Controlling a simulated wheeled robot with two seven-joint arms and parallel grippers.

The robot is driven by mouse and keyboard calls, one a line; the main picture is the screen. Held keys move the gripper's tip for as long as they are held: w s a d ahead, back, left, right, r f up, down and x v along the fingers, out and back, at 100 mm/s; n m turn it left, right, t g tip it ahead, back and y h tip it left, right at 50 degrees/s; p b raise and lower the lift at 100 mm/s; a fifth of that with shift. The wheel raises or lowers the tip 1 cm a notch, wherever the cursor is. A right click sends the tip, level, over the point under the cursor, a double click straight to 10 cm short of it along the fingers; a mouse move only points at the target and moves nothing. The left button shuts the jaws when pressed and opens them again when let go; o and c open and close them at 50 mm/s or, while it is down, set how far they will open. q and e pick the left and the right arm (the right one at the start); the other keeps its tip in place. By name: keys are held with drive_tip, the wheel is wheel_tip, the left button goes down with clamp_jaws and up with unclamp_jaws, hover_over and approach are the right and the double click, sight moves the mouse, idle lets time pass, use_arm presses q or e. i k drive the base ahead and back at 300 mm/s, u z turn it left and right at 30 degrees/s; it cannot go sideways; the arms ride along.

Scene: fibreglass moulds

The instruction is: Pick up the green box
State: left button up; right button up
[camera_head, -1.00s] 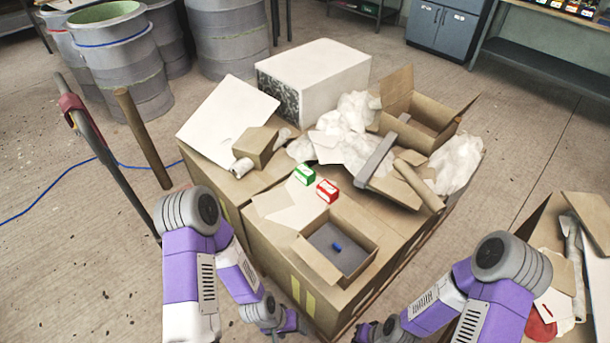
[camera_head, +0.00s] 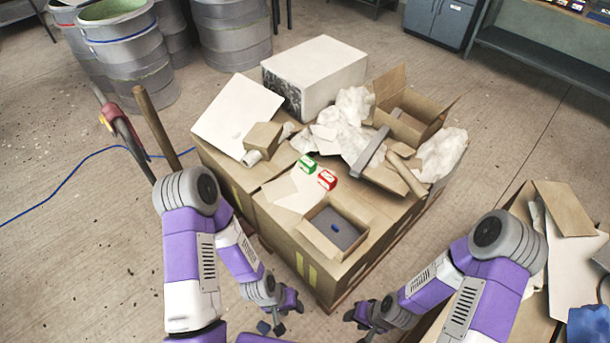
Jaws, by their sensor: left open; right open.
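A small green box (camera_head: 307,164) with a white label lies on the cardboard-topped stack, on its upper surface near the middle. A small red box (camera_head: 327,180) sits just to its lower right. My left gripper (camera_head: 272,327) is low in front of the stack, open and empty, well short of the green box. My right gripper (camera_head: 362,333) is low at the front right of the stack, open and empty, also apart from the green box.
A white block (camera_head: 314,76), a white board (camera_head: 237,116), a small cardboard box (camera_head: 263,136), crumpled white wrapping (camera_head: 349,115) and an open carton (camera_head: 411,112) crowd the back of the stack. Grey drums (camera_head: 128,55) stand at upper left. A second pile is at right.

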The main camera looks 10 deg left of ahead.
sight(308, 165)
drive_tip(key=z, duration=0.05)
drive_tip(key=k, duration=0.85)
drive_tip(key=u, duration=1.2)
drive_tip(key=i, duration=1.3)
drive_tip(key=z, duration=0.2)
drive_tip(key=i, duration=1.2)
drive_tip(key=z, duration=1)
